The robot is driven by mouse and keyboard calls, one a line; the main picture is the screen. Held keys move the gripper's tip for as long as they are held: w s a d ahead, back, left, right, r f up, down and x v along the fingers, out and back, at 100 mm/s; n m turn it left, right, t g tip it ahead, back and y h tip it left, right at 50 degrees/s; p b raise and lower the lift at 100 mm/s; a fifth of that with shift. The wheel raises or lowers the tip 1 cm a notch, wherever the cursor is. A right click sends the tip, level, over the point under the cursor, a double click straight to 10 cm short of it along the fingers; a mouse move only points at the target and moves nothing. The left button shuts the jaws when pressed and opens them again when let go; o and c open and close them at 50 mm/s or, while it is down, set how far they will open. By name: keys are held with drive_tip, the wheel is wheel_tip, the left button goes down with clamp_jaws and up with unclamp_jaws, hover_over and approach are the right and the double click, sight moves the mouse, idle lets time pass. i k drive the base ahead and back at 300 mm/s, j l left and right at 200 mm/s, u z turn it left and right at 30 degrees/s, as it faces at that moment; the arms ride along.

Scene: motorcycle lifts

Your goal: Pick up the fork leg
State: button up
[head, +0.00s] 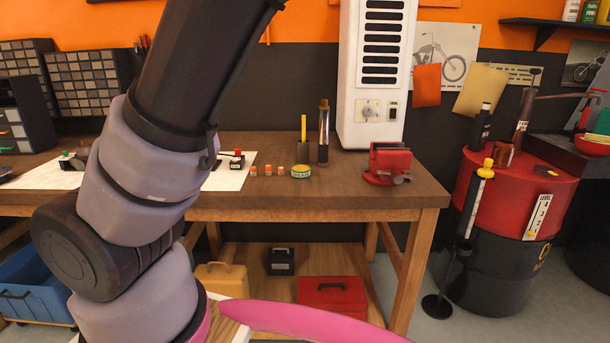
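A slim upright tube (323,136) with a dark lower part, a shiny upper part and a brownish top stands on the wooden workbench (330,206). It looks like the fork leg, but I cannot be sure. It stands left of the red vise and close behind a small round tin. My arm rises across the left of the head view and leaves it at the top edge. My gripper is out of view, so its state and anything in it are hidden.
A yellow upright stick (303,128), a green-rimmed tin (301,171), small orange-and-white pots (268,171) and a red vise (388,163) are on the bench. A white heater-like cabinet (377,75) stands behind. A red-topped drum (515,196) bearing several items stands right. Bench front between tin and vise is clear.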

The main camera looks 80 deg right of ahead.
sight(323, 119)
drive_tip(key=z, duration=2.3)
